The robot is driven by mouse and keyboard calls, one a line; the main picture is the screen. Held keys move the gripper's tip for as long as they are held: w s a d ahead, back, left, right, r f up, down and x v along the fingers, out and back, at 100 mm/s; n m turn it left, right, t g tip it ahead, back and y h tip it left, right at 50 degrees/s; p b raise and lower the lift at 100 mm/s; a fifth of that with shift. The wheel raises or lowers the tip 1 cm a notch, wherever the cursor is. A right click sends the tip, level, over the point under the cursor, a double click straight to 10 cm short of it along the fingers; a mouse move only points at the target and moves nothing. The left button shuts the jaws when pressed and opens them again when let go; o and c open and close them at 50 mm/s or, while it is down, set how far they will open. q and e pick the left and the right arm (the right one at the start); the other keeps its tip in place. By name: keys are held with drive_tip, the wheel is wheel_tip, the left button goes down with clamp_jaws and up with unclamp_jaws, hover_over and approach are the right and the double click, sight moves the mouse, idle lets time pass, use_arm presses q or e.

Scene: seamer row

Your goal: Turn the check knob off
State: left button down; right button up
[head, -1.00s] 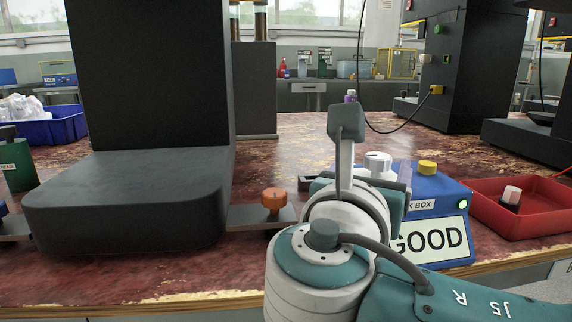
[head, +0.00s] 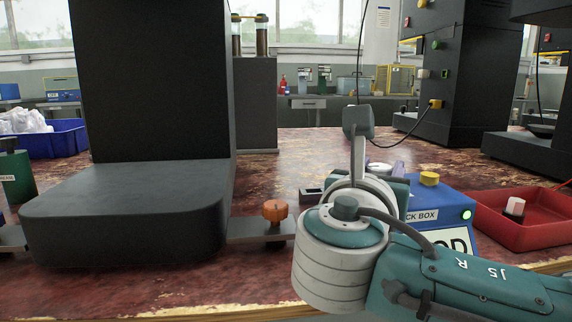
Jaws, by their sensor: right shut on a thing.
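The blue check box (head: 455,207) stands on the worn red bench, right of centre. It has a yellow button (head: 429,179) on top, a lit green lamp (head: 467,214) and a sign on its front, mostly covered by my right arm. The white check knob (head: 380,168) is on the box's left part, and only a bit of it shows past my wrist. My right gripper (head: 386,175) is at the knob and shut on it, with its fingertips largely hidden by my own wrist. The knob's pointer direction cannot be read. My left gripper is out of view.
A red tray (head: 520,233) with a white-topped knob-like piece is right of the box. An orange knob (head: 275,211) on a metal plate stands left of my wrist. A large dark machine (head: 130,210) fills the left. Bench behind the box is mostly clear.

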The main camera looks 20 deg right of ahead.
clamp_jaws()
